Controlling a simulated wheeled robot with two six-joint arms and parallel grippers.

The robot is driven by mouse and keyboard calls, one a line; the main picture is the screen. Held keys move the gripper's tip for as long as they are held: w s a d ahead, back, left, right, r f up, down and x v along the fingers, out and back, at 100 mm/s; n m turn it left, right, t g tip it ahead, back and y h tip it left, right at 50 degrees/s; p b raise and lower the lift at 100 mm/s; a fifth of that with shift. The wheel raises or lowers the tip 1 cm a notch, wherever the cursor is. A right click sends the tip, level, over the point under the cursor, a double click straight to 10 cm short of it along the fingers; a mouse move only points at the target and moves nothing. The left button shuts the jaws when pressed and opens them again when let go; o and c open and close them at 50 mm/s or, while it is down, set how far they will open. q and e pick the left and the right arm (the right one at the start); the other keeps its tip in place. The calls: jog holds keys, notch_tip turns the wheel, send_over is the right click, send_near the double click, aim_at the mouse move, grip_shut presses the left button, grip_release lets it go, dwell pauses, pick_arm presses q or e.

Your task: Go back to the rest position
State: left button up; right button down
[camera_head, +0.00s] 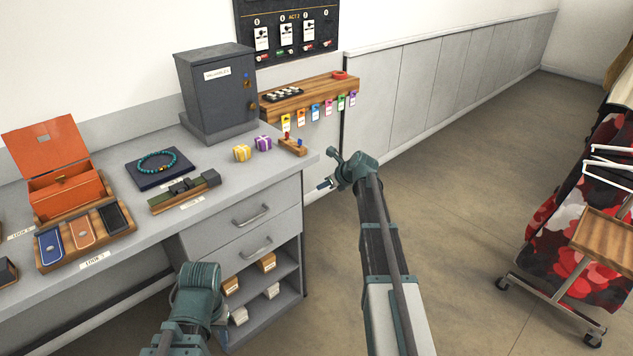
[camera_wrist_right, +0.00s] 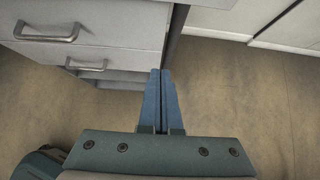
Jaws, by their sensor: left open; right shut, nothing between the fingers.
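My right gripper (camera_head: 325,185) is out past the right end of the counter, over the floor, with its fingers turned towards the drawers. In the right wrist view its two blue fingers (camera_wrist_right: 160,74) are together with nothing between them. My left gripper (camera_head: 218,325) is low in front of the counter, near the open shelves. Its wrist hides most of it and its fingers are hard to make out. It is open, and I see nothing held in it.
A clothes rack (camera_head: 545,285) stands at right. The floor (camera_head: 470,190) between is clear.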

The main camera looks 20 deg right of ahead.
jog(key=shift+s+d+r, duration=0.15)
jog(key=shift+s+r, duration=0.3)
jog(key=s+a+f+n+g+p, duration=0.1)
jog(key=s+a+n+g+p, duration=0.15)
jog(key=s+a+n, duration=0.75)
jog(key=s+a+n+g+p, duration=0.25)
jog(key=s+a+n, duration=0.35)
jog(key=a, duration=0.7)
jog(key=s+a+r+n+g+h+p, duration=0.1)
jog(key=s+a+n, duration=0.3)
jog(key=s+n, duration=0.6)
jog(key=s+a+n+g+h+p, duration=0.1)
jog(key=s+a+n+g+h, duration=0.1)
jog(key=s+n, duration=0.7)
jog(key=shift+s+a+r+n+g+h, duration=0.35)
jog(key=shift+s+a+h, duration=0.25)
jog(key=shift+a, duration=0.35)
